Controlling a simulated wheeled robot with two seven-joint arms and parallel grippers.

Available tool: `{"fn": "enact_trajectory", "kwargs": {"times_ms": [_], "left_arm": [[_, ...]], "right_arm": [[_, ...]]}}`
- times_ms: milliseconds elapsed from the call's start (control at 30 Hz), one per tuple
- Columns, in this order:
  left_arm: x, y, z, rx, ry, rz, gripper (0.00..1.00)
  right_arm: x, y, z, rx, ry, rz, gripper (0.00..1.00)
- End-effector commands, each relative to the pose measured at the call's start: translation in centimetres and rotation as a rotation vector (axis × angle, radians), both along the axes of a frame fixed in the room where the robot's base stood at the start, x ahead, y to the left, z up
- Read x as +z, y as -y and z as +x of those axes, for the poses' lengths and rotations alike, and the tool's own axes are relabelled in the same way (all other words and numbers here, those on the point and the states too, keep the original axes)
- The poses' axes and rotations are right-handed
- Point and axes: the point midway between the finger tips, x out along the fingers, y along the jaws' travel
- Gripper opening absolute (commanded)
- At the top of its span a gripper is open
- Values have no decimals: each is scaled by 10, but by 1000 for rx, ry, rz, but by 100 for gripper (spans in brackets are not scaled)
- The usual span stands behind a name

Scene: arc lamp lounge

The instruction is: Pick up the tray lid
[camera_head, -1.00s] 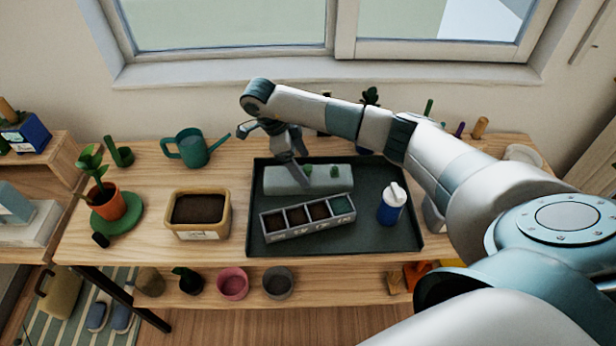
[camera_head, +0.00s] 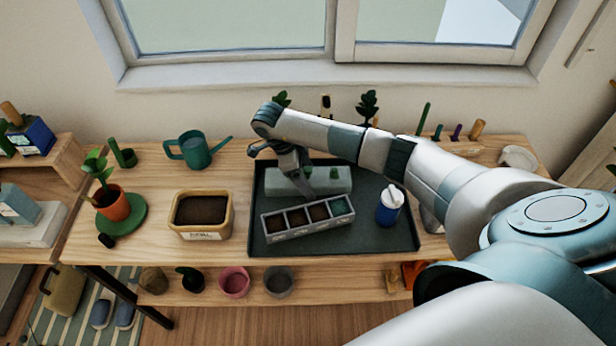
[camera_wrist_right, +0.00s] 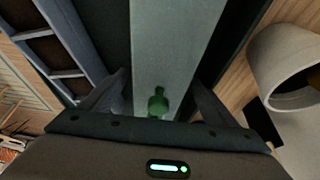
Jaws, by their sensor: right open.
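The tray lid (camera_head: 330,181) is a long, pale grey-green translucent piece with small green knobs on top. It lies on the dark tray (camera_head: 385,240), behind the divided seed tray (camera_head: 275,222) with soil in its cells. My right gripper (camera_head: 303,183) is over the left part of the lid, pointing down. In the right wrist view the gripper (camera_wrist_right: 160,98) is open, its fingers on either side of the lid (camera_wrist_right: 165,45), with a green knob (camera_wrist_right: 158,104) between them. Contact with the lid cannot be told. My left gripper is not in view.
A blue bottle with a white top (camera_head: 389,207) stands on the tray's right side. A soil-filled planter (camera_head: 202,236), a green watering can (camera_head: 192,150) and a potted plant (camera_head: 112,203) stand to the left. A white pot (camera_wrist_right: 285,65) is near the lid.

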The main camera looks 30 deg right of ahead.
Motion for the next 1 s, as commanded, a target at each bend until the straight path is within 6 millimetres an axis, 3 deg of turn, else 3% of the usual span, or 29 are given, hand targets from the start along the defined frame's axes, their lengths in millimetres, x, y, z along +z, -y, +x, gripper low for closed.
{"fn": "enact_trajectory", "kwargs": {"times_ms": [367, 533, 600, 1000], "left_arm": [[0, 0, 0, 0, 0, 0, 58], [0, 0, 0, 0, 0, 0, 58], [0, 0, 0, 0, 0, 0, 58], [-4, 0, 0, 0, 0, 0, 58]], "right_arm": [[0, 0, 0, 1, 0, 0, 79], [0, 0, 0, 1, 0, 0, 38], [0, 0, 0, 0, 0, 0, 30], [7, 0, 1, 1, 1, 1, 30]]}}
